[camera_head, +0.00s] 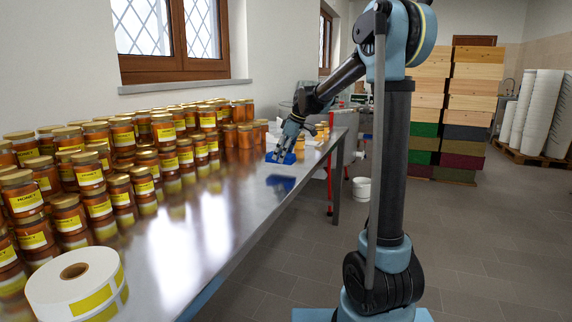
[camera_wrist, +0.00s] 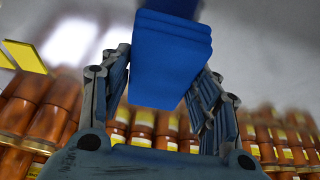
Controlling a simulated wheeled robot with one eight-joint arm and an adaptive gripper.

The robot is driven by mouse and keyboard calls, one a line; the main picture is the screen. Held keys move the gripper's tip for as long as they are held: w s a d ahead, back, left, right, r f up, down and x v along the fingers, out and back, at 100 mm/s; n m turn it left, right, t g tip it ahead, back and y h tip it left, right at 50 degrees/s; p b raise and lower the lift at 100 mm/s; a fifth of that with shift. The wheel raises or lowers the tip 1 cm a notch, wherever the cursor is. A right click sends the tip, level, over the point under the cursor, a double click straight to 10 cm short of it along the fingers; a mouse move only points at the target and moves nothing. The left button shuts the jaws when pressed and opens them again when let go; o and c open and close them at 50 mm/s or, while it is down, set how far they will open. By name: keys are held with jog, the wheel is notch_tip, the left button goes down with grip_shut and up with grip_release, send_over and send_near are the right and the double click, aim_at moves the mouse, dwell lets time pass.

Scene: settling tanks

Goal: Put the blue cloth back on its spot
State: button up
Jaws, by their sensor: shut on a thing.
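The blue cloth (camera_wrist: 170,62) is a folded stack with visible layers, between the fingers of my gripper (camera_wrist: 163,78) in the wrist view. In the head view, my gripper (camera_head: 288,146) is shut on the cloth (camera_head: 279,158) above the far part of the shiny steel table (camera_head: 190,245). A dark blue patch on the tabletop just below looks like the cloth's reflection, so the cloth appears held clear of the surface. I cannot make out a marked spot for the cloth.
Many honey jars (camera_head: 88,172) with yellow labels crowd the table's left and back. A label roll (camera_head: 75,285) stands at the near left corner. The table's middle strip is bare. A white bucket (camera_head: 361,189) stands on the floor beyond the table's right edge.

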jog(key=shift+f, duration=1.75)
jog(key=o, duration=1.1)
